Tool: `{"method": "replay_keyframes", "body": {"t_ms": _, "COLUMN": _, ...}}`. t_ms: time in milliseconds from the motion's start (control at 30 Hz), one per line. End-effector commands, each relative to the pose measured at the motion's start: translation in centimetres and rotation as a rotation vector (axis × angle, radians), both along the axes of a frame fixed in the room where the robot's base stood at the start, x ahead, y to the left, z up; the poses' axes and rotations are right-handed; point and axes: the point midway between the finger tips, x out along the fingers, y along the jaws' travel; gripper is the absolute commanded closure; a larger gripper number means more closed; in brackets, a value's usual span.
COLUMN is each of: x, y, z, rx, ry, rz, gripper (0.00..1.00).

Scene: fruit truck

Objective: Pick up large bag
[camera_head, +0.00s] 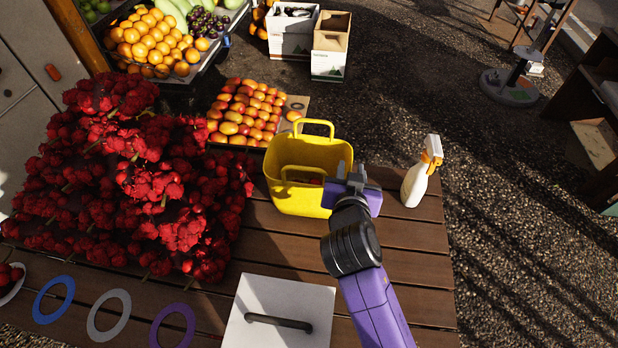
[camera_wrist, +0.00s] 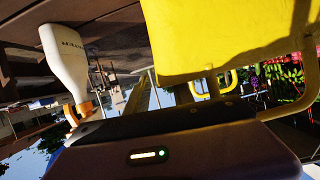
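The large bag is a yellow tote (camera_head: 300,195) with two loop handles, standing upright on the wooden table. My gripper (camera_head: 352,182) is at the bag's right side, close to its rim. In the wrist view, which is turned over, the yellow bag wall (camera_wrist: 225,40) fills the upper right, and a yellow handle loop runs down behind my gripper's dark body (camera_wrist: 175,130). My fingertips are hidden or too dark to make out, so I cannot tell whether they touch the bag or how far apart they are.
A white spray bottle (camera_head: 416,183) stands right of the bag; it also shows in the wrist view (camera_wrist: 64,65). Red fruit (camera_head: 150,180) is piled at left. An orange fruit tray (camera_head: 213,139) lies behind. A white lidded box (camera_head: 250,300) and coloured rings (camera_head: 108,292) are in front.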

Motion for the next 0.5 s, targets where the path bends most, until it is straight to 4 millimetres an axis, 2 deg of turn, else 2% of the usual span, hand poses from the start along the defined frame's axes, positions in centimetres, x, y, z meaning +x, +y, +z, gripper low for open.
{"method": "replay_keyframes", "body": {"t_ms": 267, "x": 0.26, "y": -0.03, "z": -0.14, "rx": 0.000, "ry": -0.001, "rz": 0.001, "gripper": 0.71}}
{"method": "replay_keyframes", "body": {"t_ms": 400, "x": 0.24, "y": -0.02, "z": -0.13, "rx": 0.000, "ry": -0.001, "rz": 0.001, "gripper": 0.98}}
{"method": "replay_keyframes", "body": {"t_ms": 500, "x": 0.23, "y": -0.03, "z": -0.14, "rx": 0.000, "ry": 0.000, "rz": 0.001, "gripper": 1.00}}
